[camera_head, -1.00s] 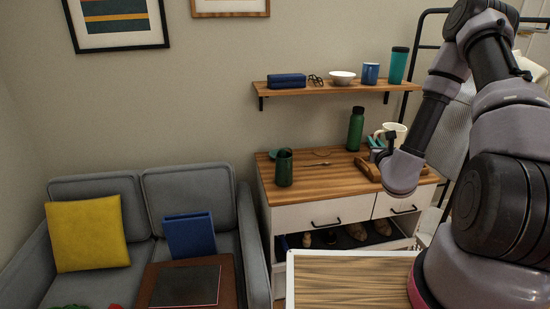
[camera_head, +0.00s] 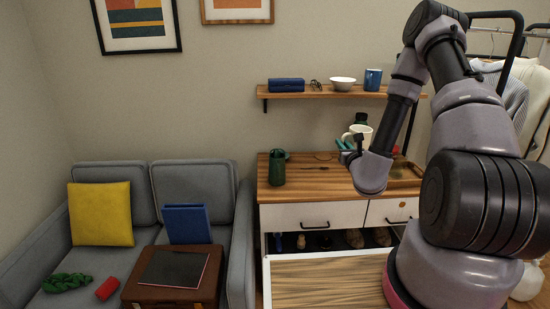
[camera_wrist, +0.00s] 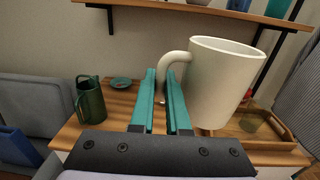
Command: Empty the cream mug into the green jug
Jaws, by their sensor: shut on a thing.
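The cream mug (camera_head: 361,132) is upright above the wooden-topped cabinet, held by its handle. In the wrist view the mug (camera_wrist: 222,85) is large, just right of my gripper's teal fingers. My gripper (camera_wrist: 163,80) is shut on the mug's handle; it also shows in the head view (camera_head: 346,145). The mug's contents cannot be seen. The green jug (camera_head: 277,168) stands upright on the left part of the cabinet top, left of the mug and apart from it. It also shows in the wrist view (camera_wrist: 90,100).
A wooden tray (camera_head: 408,172) lies on the right of the cabinet top (camera_head: 310,182). A small green dish (camera_wrist: 121,83) is near the jug. The wall shelf (camera_head: 300,94) holds a blue mug (camera_head: 373,79) and a bowl (camera_head: 342,83).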

